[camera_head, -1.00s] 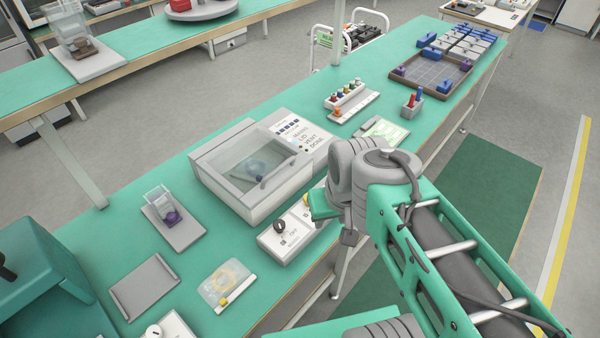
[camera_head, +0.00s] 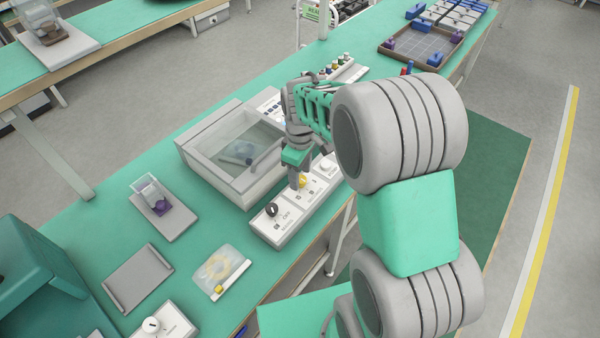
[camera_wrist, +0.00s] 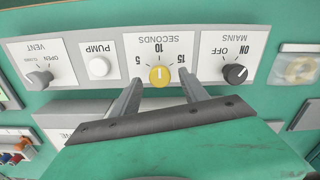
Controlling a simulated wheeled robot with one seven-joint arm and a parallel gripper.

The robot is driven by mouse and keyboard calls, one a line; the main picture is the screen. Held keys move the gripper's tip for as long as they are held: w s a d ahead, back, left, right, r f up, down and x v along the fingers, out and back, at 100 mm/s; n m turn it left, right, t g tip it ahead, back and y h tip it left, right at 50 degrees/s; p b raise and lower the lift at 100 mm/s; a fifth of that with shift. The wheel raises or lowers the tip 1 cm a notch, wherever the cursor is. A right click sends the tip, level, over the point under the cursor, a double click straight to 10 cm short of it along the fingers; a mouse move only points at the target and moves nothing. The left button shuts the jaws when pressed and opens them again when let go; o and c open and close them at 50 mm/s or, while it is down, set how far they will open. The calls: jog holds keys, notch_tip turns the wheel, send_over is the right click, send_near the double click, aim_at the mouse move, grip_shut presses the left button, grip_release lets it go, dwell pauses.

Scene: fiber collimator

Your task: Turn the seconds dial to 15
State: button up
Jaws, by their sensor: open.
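The seconds dial (camera_wrist: 159,76) is a yellow knob on a white panel, with marks 5, 10 and 15 around it. In the wrist view, upside down, its pointer line appears to be at the 10. In the head view the dial (camera_head: 303,181) shows beside my gripper's fingers. My gripper (camera_wrist: 158,82) is open, with one finger on each side of the dial. I cannot tell whether either finger touches it. The control box (camera_head: 290,226) stands along the bench's front edge.
On the same box are the black mains knob (camera_wrist: 235,73), the white pump button (camera_wrist: 99,66) and the grey vent knob (camera_wrist: 40,78). A clear-lidded chamber (camera_head: 232,155) stands behind the box. A bag with a yellow ring (camera_head: 221,268) lies to the left.

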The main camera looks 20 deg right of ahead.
jog(key=shift+f, duration=0.3)
jog(key=shift+c, duration=0.3)
grip_shut()
